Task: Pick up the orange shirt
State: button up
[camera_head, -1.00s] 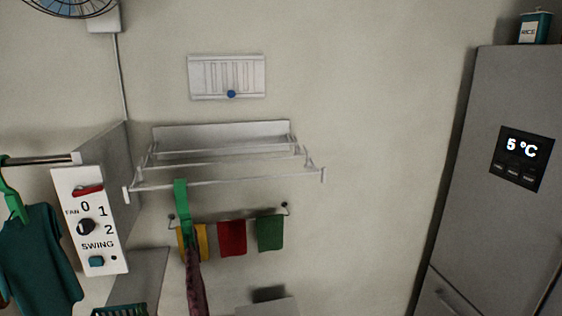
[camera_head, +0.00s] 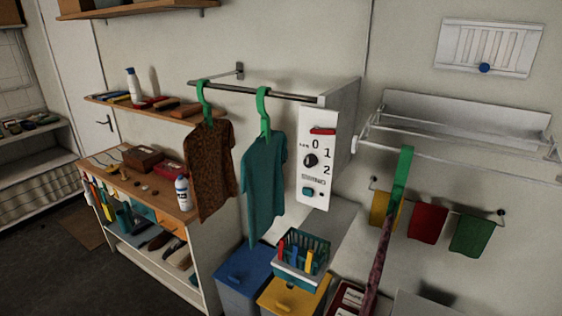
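A brown-orange patterned shirt (camera_head: 211,172), the nearest match to the orange shirt, hangs from a green hanger (camera_head: 205,100) on the left part of a metal rod (camera_head: 283,94). A teal shirt (camera_head: 264,183) hangs on another green hanger to its right. A third garment (camera_head: 379,250), dark reddish and patterned, hangs edge-on from a green hanger on the white drying rack (camera_head: 455,148). My gripper is not in view.
A white control panel (camera_head: 318,160) stands at the rod's right end. A workbench (camera_head: 180,213) with boxes and a white bottle (camera_head: 184,194) is left of and behind the shirts. Below are a blue bin (camera_head: 245,272), a yellow bin (camera_head: 292,299) and a teal basket (camera_head: 301,274).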

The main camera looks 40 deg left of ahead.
aim_at(208, 157)
jog(key=u, duration=2.15)
jog(key=i+j+z, duration=0.2)
jog(key=i+j, duration=0.5)
jog(key=j, duration=0.1)
